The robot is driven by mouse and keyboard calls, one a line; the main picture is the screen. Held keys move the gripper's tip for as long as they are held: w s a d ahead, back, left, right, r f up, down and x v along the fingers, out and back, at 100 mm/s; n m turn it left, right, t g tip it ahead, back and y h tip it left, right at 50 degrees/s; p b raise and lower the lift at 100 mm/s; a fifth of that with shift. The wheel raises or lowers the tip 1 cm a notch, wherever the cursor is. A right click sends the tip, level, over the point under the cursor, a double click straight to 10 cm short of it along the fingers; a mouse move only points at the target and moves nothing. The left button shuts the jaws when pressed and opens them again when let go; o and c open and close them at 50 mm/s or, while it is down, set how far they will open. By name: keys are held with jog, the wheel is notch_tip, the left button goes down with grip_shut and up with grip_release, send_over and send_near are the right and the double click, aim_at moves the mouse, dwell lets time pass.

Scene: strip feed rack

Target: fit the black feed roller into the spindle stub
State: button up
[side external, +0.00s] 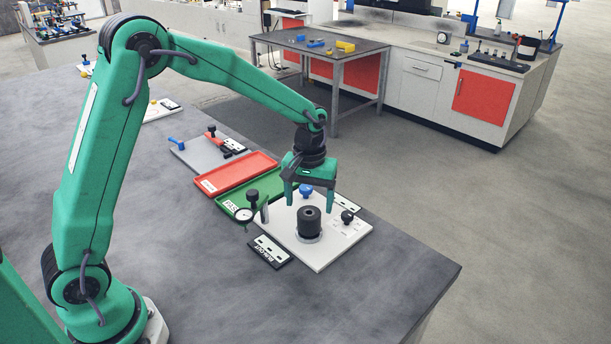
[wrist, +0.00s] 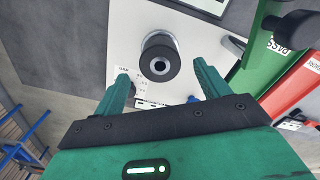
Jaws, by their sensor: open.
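The black feed roller (side external: 309,222) stands upright on the white plate, its lower end at a pale round collar (side external: 308,238), which looks like the spindle stub. How deep the roller sits there is hidden. In the wrist view the roller (wrist: 159,75) shows end-on, with a pale ring and dark centre in its bore. My gripper (side external: 309,197) is open and empty above the roller, its fingers apart on either side. In the wrist view the fingertips of my gripper (wrist: 162,74) flank the roller without touching it.
The white plate (side external: 346,228) also carries a blue knob (side external: 306,191) and a black knob (side external: 347,216). Green (side external: 226,196) and red (side external: 247,170) trays lie behind left. The grey table is clear toward its right front corner.

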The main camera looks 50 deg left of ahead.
jog(key=shift+r, duration=1.1)
jog(key=shift+r, duration=0.1)
jog(key=shift+s+r, duration=0.2)
jog(key=shift+r, duration=0.05)
jog(key=s+a+r+m+t, duration=0.2)
jog(key=s+r+m+t, duration=0.1)
jog(key=s+r, duration=0.7)
jog(key=s+a+r+m+t, duration=0.1)
jog(key=s+r+m+t, duration=0.1)
jog(key=s, duration=1.1)
jog(key=shift+r+m+t, duration=0.2)
jog(key=shift+m+t, duration=0.1)
jog(key=shift+m, duration=0.2)
jog(key=shift+s, duration=0.1)
